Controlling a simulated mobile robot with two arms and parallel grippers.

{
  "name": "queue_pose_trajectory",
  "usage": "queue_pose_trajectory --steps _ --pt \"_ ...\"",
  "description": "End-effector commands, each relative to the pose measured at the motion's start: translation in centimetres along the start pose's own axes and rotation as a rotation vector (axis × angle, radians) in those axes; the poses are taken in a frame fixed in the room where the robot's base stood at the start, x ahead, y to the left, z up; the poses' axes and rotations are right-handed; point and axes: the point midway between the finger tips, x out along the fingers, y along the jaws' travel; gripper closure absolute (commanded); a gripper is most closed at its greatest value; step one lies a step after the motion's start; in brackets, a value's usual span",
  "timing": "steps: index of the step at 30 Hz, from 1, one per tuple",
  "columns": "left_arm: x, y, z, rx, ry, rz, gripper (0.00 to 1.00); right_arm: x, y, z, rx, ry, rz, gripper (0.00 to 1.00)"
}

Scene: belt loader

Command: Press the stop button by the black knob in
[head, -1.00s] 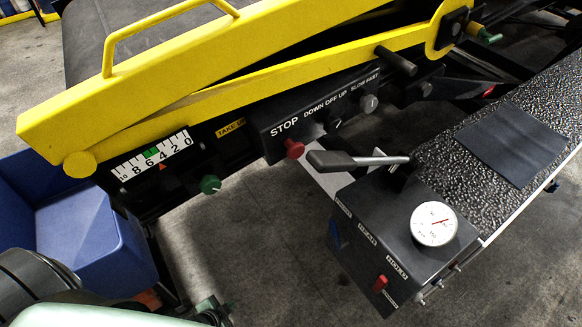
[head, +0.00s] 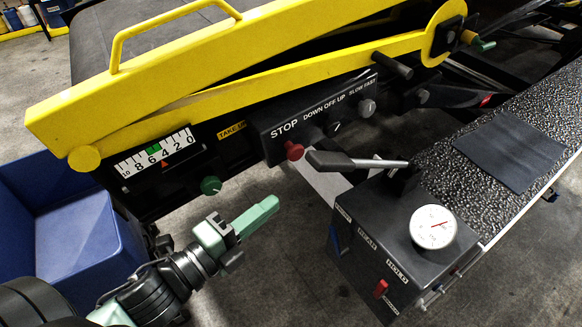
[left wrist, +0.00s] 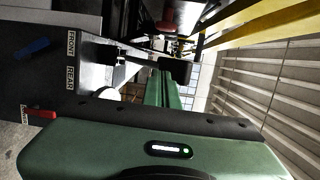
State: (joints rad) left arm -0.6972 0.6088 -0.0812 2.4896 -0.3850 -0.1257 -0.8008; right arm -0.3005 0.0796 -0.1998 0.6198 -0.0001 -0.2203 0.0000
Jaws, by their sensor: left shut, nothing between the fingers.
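The red stop button (head: 294,150) sticks out below the word STOP on the dark control panel (head: 270,147). A black selector knob (head: 336,128) is to its right, under DOWN OFF UP. My left gripper (head: 274,203) is shut and empty, below and slightly left of the button, apart from it in the picture. In the left wrist view, its green fingers (left wrist: 164,88) are together, and a red round part (left wrist: 165,26), likely the button, shows near the top. My right gripper is not in view.
A black-handled lever (head: 340,161) reaches across right of the button, above a dark box with a gauge (head: 433,227). A green knob (head: 210,185) is on the left. A yellow rail (head: 240,95) runs above the panel. A blue bin (head: 75,235) stands at left.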

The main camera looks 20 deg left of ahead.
Motion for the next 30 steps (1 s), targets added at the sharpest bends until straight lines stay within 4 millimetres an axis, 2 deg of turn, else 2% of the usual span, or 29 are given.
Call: queue_pose_trajectory --steps 9,14,20,30 --pt "0.1 -0.1 0.0 0.001 0.000 -0.002 1.00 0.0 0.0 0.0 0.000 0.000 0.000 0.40" --pt "0.9 -0.3 0.0 0.000 0.000 -0.005 1.00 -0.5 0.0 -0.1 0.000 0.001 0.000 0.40" --pt "4.0 -0.6 0.1 0.001 -0.001 -0.007 1.00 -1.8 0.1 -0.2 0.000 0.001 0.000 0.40" --pt "10.5 -0.5 0.4 0.001 -0.001 -0.001 1.00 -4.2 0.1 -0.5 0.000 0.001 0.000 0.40"
